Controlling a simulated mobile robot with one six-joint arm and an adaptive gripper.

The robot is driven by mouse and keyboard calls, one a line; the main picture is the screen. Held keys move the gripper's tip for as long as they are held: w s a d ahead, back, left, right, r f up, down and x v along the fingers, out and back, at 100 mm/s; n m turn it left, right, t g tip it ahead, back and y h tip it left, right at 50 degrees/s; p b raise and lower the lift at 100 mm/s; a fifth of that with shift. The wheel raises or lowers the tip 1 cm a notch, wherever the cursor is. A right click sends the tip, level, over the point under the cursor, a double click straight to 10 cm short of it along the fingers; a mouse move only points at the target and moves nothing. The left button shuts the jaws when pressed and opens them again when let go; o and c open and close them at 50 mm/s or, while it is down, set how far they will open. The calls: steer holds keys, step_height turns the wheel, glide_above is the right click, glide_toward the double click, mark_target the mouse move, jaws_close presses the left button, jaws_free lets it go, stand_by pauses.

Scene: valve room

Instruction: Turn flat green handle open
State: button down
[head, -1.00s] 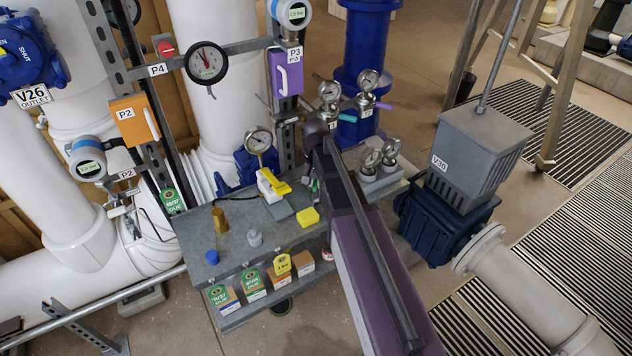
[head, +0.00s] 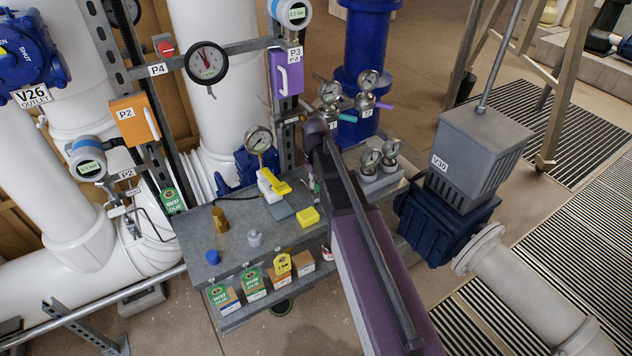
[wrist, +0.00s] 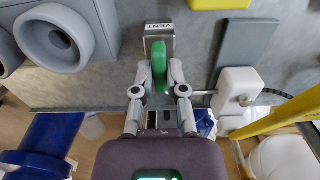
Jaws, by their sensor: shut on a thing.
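The green handle (wrist: 159,56) shows in the wrist view as a narrow green bar, pointing up and down the picture, in front of a small metal block labelled VENT (wrist: 158,28). My gripper (wrist: 159,76) is shut on it, with one finger on each side. The handle's lower end is partly hidden between the fingers.
A white fitting with a rod (wrist: 238,90) lies close right of my fingers, with a yellow lever (wrist: 280,122) below it. A grey round cup (wrist: 55,37) is at left. The grey bench (head: 205,250) holds small parts; a V30 actuator (head: 470,160) stands right.

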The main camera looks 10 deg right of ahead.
stand_by(0.4)
steer(key=c, duration=0.7)
jaws_free()
steer(key=shift+m, duration=0.4)
